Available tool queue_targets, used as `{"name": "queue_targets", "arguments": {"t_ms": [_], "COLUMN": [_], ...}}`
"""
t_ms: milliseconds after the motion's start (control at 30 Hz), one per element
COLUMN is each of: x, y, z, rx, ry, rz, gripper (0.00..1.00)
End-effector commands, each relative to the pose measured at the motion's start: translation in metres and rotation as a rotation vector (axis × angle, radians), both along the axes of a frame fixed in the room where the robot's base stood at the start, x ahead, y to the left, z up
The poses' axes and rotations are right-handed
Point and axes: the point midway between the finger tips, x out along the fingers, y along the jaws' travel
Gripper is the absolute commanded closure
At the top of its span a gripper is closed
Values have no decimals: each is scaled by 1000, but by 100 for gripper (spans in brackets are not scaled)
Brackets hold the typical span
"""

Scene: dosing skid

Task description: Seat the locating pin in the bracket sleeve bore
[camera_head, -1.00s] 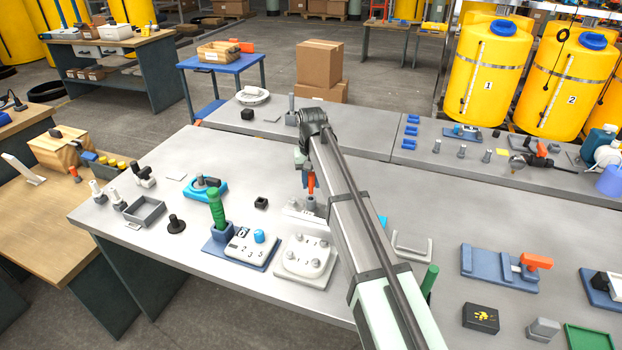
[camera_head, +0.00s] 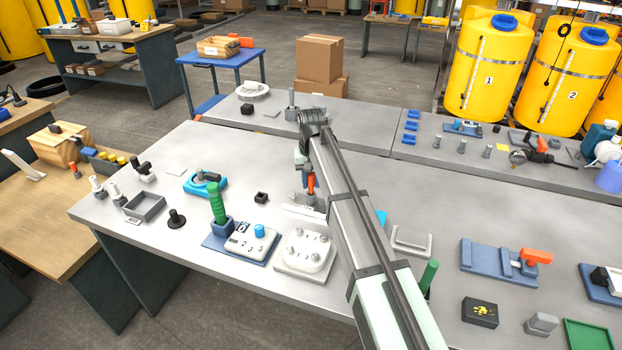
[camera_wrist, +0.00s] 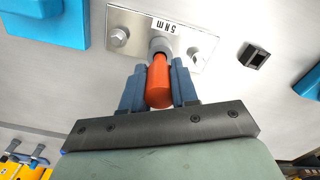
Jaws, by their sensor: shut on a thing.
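The locating pin shows as an orange handle (camera_wrist: 159,88) between the two blue-grey fingers of my gripper (camera_wrist: 159,72) in the wrist view. My gripper is shut on it. Its front end meets the grey round bracket sleeve (camera_wrist: 160,46), which stands on a pale metal plate (camera_wrist: 197,47) labelled "5 N m". The pin's lower end is hidden, so I cannot tell how deep it sits in the bore. In the head view the orange handle (camera_head: 311,185) is upright above the bracket plate (camera_head: 296,209), partly hidden by my arm.
Left of the bracket in the head view are a small black block (camera_head: 261,197), a blue fixture (camera_head: 205,184) and a green-handled tool (camera_head: 217,203). A pale plate with several knobs (camera_head: 305,252) lies in front.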

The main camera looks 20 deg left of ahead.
Motion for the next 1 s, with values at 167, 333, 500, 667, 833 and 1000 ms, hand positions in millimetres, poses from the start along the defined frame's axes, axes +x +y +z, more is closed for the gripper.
{"name": "queue_targets", "arguments": {"t_ms": [167,333,500,667,833,1000], "x": [0,0,0,0,0,0], "y": [0,0,0,0,0,0], "z": [-4,-7,-11,-14,-17,-20], "rx": [0,0,0,0,0,0], "ry": [0,0,1,1,1,0], "rz": [0,0,0,0,0,0], "gripper": [100,100,100,100,100,100]}}
